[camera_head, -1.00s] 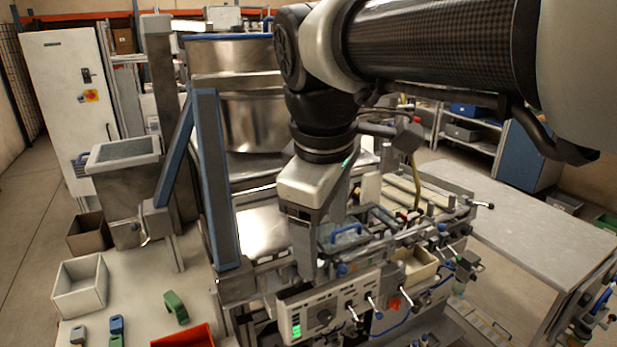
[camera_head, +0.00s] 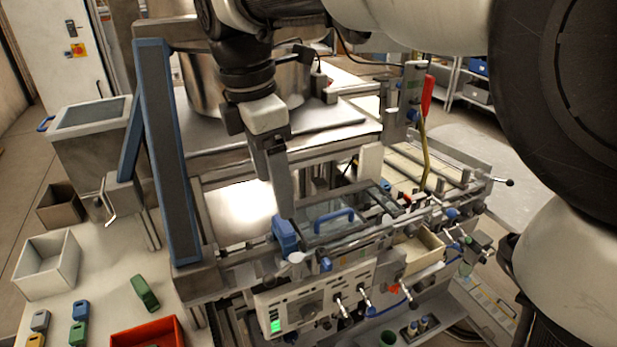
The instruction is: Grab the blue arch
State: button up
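A blue block-like piece (camera_head: 285,235), which looks like the blue arch, is at the left end of the machine's top, beside a clear-lidded tray. My gripper (camera_head: 282,212) points down, with its fingertips right at the top of this blue piece. I see the gripper nearly edge-on, so the gap between its fingers is hidden. I cannot tell whether it touches or grips the piece.
A blue handle (camera_head: 335,217) curves over the lid to the right. A blue-edged post (camera_head: 170,150) stands to the left.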

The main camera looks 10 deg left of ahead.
send_over(283, 223)
jog(key=s, duration=0.1)
notch_tip(283, 223, down, 5)
jog(key=shift+s+a+f, duration=0.1)
jog(key=shift+a+f, duration=0.05)
jog(key=shift+w+d+f+b, duration=0.1)
jog(key=shift+w+f, duration=0.1)
jog(key=shift+f, duration=0.7)
jog(key=shift+w+d+f+b, duration=0.1)
jog(key=shift+w+f, duration=0.1)
jog(key=shift+f, duration=0.7)
jog(key=shift+w+f+b, duration=0.1)
jog(key=shift+w+f, duration=0.1)
jog(key=shift+f, duration=0.7)
jog(key=shift+c, duration=0.2)
jog(key=c, duration=1.1)
